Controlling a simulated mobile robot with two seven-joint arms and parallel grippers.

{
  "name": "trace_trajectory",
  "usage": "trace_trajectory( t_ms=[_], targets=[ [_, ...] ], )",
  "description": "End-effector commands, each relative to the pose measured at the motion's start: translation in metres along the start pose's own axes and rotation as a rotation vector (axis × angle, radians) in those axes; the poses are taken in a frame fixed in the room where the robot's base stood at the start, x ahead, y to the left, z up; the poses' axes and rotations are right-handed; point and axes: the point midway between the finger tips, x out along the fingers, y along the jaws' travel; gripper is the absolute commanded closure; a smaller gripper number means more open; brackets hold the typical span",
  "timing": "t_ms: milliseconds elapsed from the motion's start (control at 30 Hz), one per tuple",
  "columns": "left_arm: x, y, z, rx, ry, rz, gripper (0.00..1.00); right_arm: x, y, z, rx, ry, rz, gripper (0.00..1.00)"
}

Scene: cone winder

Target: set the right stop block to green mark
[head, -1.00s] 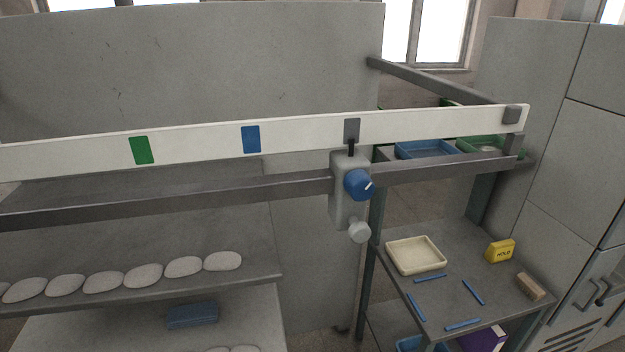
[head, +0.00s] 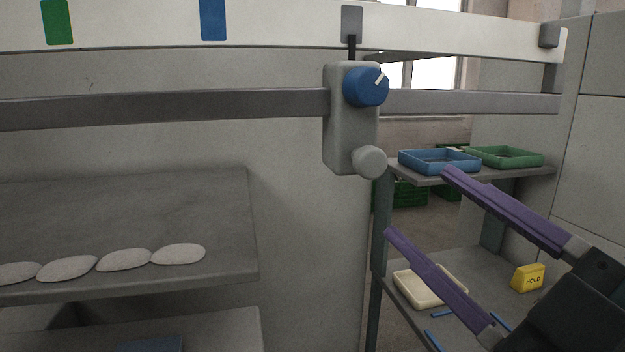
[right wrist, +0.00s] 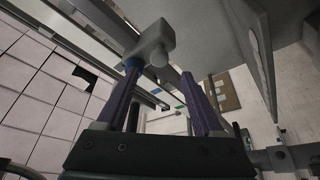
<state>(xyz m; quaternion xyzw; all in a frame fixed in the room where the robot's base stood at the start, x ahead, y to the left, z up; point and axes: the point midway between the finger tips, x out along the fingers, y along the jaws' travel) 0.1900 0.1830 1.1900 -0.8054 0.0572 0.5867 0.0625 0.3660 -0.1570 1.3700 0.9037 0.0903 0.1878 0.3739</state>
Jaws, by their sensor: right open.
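The right stop block (head: 343,120) is a grey block on the dark rail (head: 180,108), with a blue knob (head: 366,87) bearing a white line and a round grey handle (head: 369,162) low on its front. Its black pointer stands at the grey mark (head: 352,22) on the white scale strip (head: 130,24). The green mark (head: 57,21) is far to the left, beyond the blue mark (head: 213,18). My right gripper (head: 417,200) is open and empty, below and right of the block, its purple fingers pointing up-left. In the right wrist view the block (right wrist: 152,42) shows beyond the fingers. My left gripper is not in view.
A shelf at left (head: 130,290) holds several pale oval pieces (head: 124,260). At right, a rack holds a blue tray (head: 438,168), a green tray (head: 505,164), a cream tray (head: 408,290) and a yellow HOLD sign (head: 527,278). The space before the rail is clear.

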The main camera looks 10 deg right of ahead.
Motion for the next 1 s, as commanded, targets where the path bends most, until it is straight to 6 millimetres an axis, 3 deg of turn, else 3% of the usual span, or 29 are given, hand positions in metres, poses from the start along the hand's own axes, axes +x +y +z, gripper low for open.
trace_trajectory(
  t_ms=[300, 500, 900, 1000],
  targets=[
    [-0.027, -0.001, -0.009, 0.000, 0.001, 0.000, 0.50, 0.058, 0.005, -0.004, 0.004, -0.001, 0.003, 0.31],
    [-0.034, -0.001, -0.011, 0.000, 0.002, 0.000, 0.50, 0.084, 0.003, -0.002, 0.004, -0.002, 0.001, 0.31],
    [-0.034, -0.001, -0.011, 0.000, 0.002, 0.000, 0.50, 0.091, 0.001, -0.001, 0.004, -0.002, 0.000, 0.31],
    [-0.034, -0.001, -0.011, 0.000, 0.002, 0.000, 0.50, 0.091, 0.001, -0.001, 0.004, -0.002, 0.000, 0.43]
  ],
)
